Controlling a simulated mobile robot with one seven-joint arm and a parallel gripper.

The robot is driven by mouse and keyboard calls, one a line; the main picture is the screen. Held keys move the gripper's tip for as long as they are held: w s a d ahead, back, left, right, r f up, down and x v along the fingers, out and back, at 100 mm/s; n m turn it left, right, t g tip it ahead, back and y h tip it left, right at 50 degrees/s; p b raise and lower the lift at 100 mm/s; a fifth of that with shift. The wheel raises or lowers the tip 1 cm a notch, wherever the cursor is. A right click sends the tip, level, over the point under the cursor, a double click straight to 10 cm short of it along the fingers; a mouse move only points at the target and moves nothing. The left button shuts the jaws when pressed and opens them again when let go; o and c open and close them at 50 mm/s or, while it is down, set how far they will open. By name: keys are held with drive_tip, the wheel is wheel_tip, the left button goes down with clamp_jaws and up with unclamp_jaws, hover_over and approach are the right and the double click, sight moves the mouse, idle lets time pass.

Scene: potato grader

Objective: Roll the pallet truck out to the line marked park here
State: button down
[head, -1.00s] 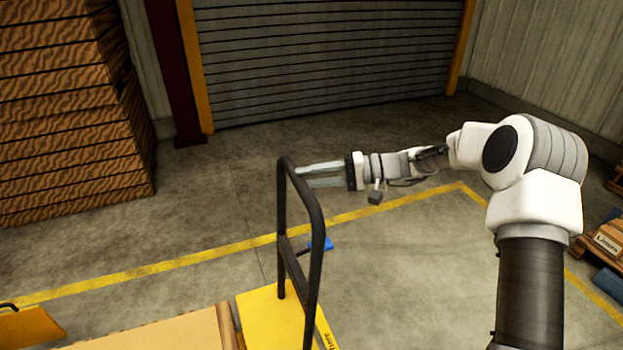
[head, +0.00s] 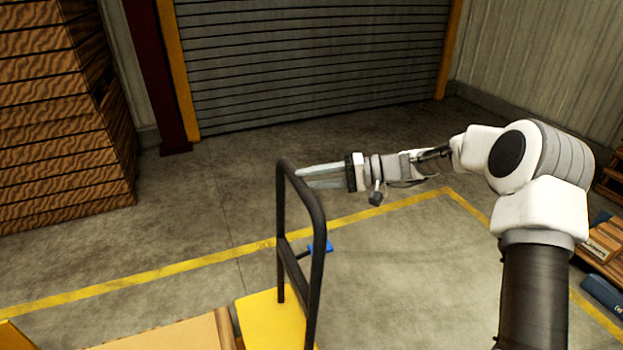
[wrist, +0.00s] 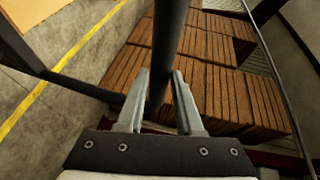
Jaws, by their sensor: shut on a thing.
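The pallet truck shows in the head view as a black upright handle frame (head: 318,260) above a yellow body (head: 270,318) at the bottom edge. Much of the truck is cut off below. My gripper (head: 298,176) reaches in from the right and is shut on the top bar of the handle. In the wrist view, the dark handle bar (wrist: 170,45) runs between the two fingers of my gripper (wrist: 160,85). A yellow floor line (head: 150,278) crosses behind the truck and bends at the right. I can read no park here wording.
A tall stack of wooden crates (head: 60,130) stands at the left. A closed roller door (head: 310,65) is at the back, with bare concrete before it. A pallet (head: 603,240) with goods is at the right edge. A small blue part (head: 320,247) is behind the handle.

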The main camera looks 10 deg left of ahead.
drive_tip(key=shift+s+a+f, duration=0.15)
drive_tip(key=shift+s+f, duration=0.1)
drive_tip(key=shift+f, duration=0.3)
drive_tip(key=c, duration=0.8)
unclamp_jaws()
drive_tip(key=shift+a, duration=0.15)
drive_tip(key=shift+o, duration=1.1)
drive_tip(key=shift+w+r, duration=0.1)
drive_tip(key=shift+r, duration=0.05)
drive_tip(key=shift+r, duration=0.1)
drive_tip(key=p+v, duration=0.2)
drive_tip(key=v, duration=1.5)
drive_tip(key=shift+w, duration=0.15)
